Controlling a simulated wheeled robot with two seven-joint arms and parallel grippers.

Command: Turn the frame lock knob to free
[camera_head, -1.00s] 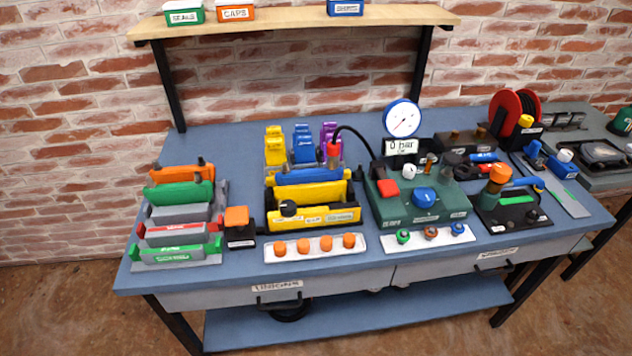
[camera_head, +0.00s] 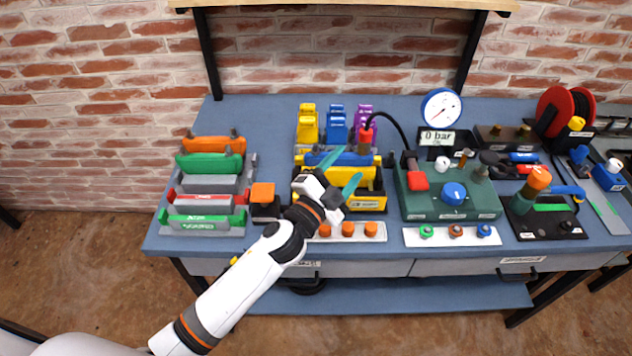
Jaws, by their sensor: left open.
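The yellow frame (camera_head: 372,203) stands on the blue bench, with a blue block (camera_head: 354,159) and a yellow block across it. The black lock knob on its front left is hidden behind my left gripper now. My left gripper (camera_head: 342,172), with two teal fingers spread apart, is open and appears empty. It shows in front of the frame's left part; I cannot tell whether it touches it. My right gripper is not in view.
An orange-topped black box (camera_head: 263,197) and a rack of coloured bars (camera_head: 205,224) stand left of the frame. A white strip with orange caps (camera_head: 371,230) lies in front. A green pump unit (camera_head: 425,204) with a gauge (camera_head: 441,108) stands right.

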